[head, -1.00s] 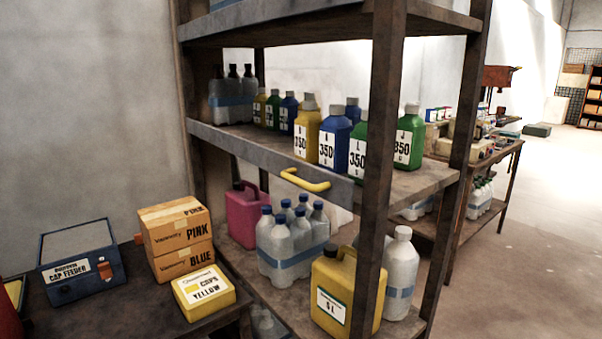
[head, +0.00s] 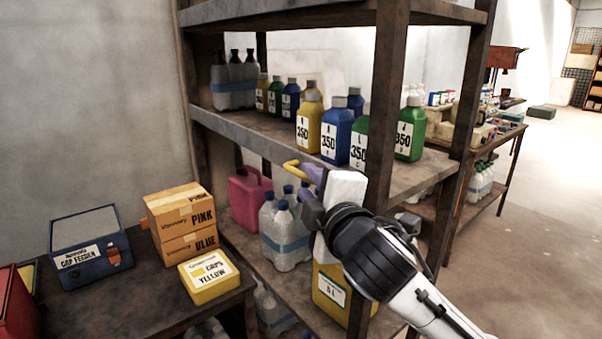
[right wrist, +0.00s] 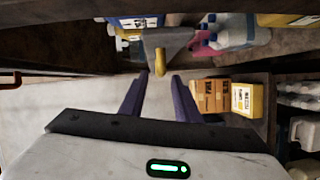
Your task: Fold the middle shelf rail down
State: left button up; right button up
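The middle shelf rail (head: 262,147) is a grey strip along the front edge of the middle shelf. Its yellow handle (head: 291,168) sticks out at the front and also shows in the right wrist view (right wrist: 160,62). My right gripper (head: 305,183) is open and empty, its purple fingers pointing at the handle. In the right wrist view the handle lies just beyond and between the fingertips (right wrist: 157,79), apparently not touched. My right gripper and forearm hide the right part of the rail. My left gripper is not in view.
Yellow, blue and green bottles (head: 336,137) stand on the middle shelf behind the rail. A shelf post (head: 383,110) rises close to my right arm. Clear bottles (head: 284,237) and a yellow canister (head: 330,284) stand below. A side table with boxes (head: 185,222) is at left.

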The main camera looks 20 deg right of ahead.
aim_at(303, 177)
jog(key=w, duration=0.5)
jog(key=shift+w+d+f, duration=0.1)
jog(key=shift+w+f, duration=0.15)
jog(key=shift+w, duration=0.1)
grip_shut()
